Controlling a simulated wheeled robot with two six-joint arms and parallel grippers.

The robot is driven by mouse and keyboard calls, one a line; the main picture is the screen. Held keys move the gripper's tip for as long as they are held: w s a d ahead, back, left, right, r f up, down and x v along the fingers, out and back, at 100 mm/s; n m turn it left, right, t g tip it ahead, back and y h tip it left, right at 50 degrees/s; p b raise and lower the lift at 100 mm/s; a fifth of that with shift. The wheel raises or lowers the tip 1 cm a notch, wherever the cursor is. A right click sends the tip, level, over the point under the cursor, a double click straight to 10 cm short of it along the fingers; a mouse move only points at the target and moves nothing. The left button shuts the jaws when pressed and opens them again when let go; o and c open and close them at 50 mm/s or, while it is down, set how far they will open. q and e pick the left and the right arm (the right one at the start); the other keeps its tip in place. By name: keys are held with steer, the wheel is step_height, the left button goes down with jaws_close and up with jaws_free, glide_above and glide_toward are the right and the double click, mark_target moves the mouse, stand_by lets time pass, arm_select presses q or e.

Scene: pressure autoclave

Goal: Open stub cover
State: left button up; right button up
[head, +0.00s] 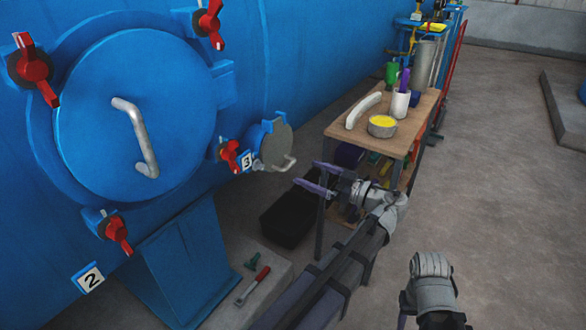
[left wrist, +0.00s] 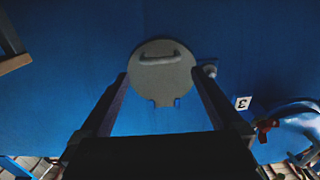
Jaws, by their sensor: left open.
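The stub cover (head: 277,143) is a small grey disc with a bar handle (head: 280,165), at the end of a short blue stub (head: 254,139) beside the number 3 tag (head: 246,161). I cannot tell whether it sits fully against the stub. My left gripper (head: 305,173) is open and empty, to the right of and a little below the handle, apart from it. In the left wrist view the cover (left wrist: 163,84) and its handle (left wrist: 159,58) lie ahead between the spread fingers (left wrist: 160,76). My right gripper does not show.
The big blue door (head: 136,110) with red clamps (head: 34,72) is at the left. A wooden-topped cart (head: 395,128) with a yellow-filled bowl (head: 382,126) stands right of my left gripper. A black bin (head: 288,218) sits below.

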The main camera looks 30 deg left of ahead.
mark_target(291, 165)
arm_select(q)
steer(key=a, duration=0.7)
steer(key=shift+w+a, duration=0.3)
jaws_close()
stand_by(0.6)
